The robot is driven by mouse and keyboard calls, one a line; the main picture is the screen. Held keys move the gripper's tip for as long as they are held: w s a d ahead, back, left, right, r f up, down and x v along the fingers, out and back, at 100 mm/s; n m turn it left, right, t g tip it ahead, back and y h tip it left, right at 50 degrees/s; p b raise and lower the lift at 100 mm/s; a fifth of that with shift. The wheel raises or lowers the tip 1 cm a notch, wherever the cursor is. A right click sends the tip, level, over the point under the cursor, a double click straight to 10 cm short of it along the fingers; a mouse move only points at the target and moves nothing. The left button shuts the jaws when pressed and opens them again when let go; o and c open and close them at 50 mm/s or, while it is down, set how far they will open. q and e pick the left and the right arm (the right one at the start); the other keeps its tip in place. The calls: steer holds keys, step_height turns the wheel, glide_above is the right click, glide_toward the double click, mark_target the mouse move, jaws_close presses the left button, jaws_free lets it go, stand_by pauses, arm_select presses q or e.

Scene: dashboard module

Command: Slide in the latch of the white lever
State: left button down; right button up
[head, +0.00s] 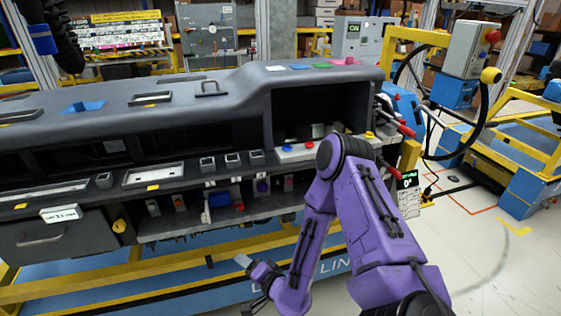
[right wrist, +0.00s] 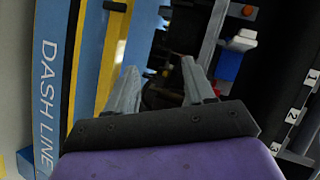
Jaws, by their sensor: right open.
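A white lever (head: 207,213) stands upright on the lower shelf of the dashboard module, beside a blue block (head: 219,200) and a red part (head: 239,206). The right wrist view shows a white piece (right wrist: 243,38) by a blue block (right wrist: 228,65); I cannot tell if it is the lever's knob. The latch is too small to make out. My right gripper (head: 248,281) is open and empty, below and in front of the shelf, apart from the lever. In the right wrist view its fingers (right wrist: 158,70) stand apart with nothing between them. My left gripper is not in view.
The yellow rail (head: 100,281) and blue base of the line run close to my right gripper. A grey drawer (head: 50,238) is at the left of the module. Numbered labels (right wrist: 292,115) are at the right in the wrist view. Free floor (head: 500,275) lies at the right.

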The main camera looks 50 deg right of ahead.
steer(key=s+a+f+n+g+b, duration=0.1)
steer(key=s+f+n+g, duration=0.5)
steer(key=s+f, duration=0.6)
steer(key=shift+s+a+f+g+h+b, duration=0.15)
steer(key=shift+s+a+g+h+b, duration=0.2)
steer(key=shift+s+a+g, duration=0.7)
steer(key=shift+s+d+t, duration=0.25)
steer(key=shift+s+t, duration=0.05)
steer(key=shift+t, duration=0.15)
steer(key=s+d+f+n+g+h, duration=0.1)
steer(key=s+n+g, duration=0.1)
steer(key=s, duration=0.6)
steer(key=shift+s+d+f+n+g, duration=0.2)
steer(key=shift+s+n+g, duration=0.2)
steer(key=shift+g, duration=0.2)
steer(key=shift+d+h, duration=0.1)
steer(key=shift+h, duration=0.15)
steer(key=shift+w, duration=0.1)
